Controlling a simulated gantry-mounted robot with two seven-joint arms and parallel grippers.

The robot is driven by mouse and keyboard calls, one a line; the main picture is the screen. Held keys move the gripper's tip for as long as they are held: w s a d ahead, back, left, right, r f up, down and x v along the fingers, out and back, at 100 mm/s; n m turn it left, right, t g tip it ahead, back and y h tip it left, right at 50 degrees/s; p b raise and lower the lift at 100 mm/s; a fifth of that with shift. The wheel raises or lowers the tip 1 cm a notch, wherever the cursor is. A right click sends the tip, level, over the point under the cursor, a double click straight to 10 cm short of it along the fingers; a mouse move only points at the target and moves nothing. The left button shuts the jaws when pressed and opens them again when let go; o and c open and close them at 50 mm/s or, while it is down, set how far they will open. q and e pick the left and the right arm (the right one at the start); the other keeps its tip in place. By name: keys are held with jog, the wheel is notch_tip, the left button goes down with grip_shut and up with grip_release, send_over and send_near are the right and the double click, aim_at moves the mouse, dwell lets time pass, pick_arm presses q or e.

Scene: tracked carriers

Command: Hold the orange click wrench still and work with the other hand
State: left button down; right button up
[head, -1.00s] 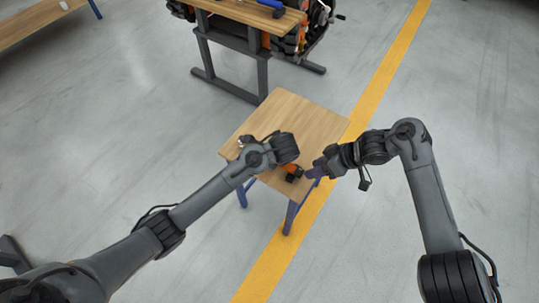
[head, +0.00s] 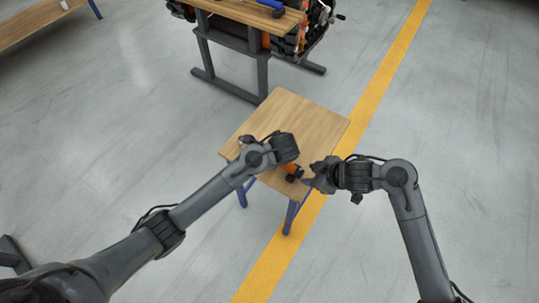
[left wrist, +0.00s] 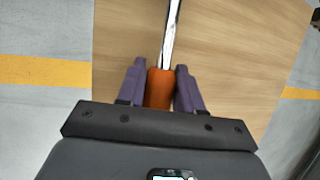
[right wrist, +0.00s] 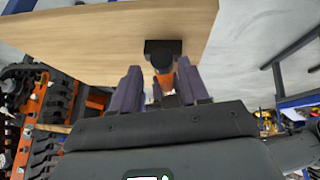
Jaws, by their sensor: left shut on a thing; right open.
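My left gripper (head: 285,158) is low over the small wooden table. In the left wrist view its purple fingers (left wrist: 160,80) are shut on the orange handle of the click wrench (left wrist: 159,90), and the bright metal shaft (left wrist: 171,35) runs away from them. The far end of the shaft leaves that view. In the head view an orange and black part (head: 293,173) shows beside the left gripper. My right gripper (head: 312,181) is open at the table's right edge. In the right wrist view an orange piece with a black block (right wrist: 163,50) lies ahead, between the open fingers (right wrist: 160,88); contact cannot be told.
The small wooden table (head: 305,118) is bare toward the back. Behind it stands a larger workbench (head: 240,12) with orange and black equipment beside it. A yellow floor line (head: 385,65) passes under the small table. Open floor lies on both sides.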

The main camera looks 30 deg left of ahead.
aim_at(303, 173)
jog(key=shift+a+f+t, duration=1.2)
jog(key=shift+a+f, duration=0.15)
jog(key=shift+f, duration=0.15)
jog(key=c, duration=0.7)
pick_arm(q)
jog(key=shift+w, duration=0.1)
pick_arm(e)
jog(key=shift+w+m+g, duration=0.3)
jog(key=shift+g, duration=0.8)
jog(key=shift+d, duration=0.1)
jog(key=shift+w+g, duration=0.1)
jog(key=shift+g, duration=0.3)
jog(key=o, duration=0.7)
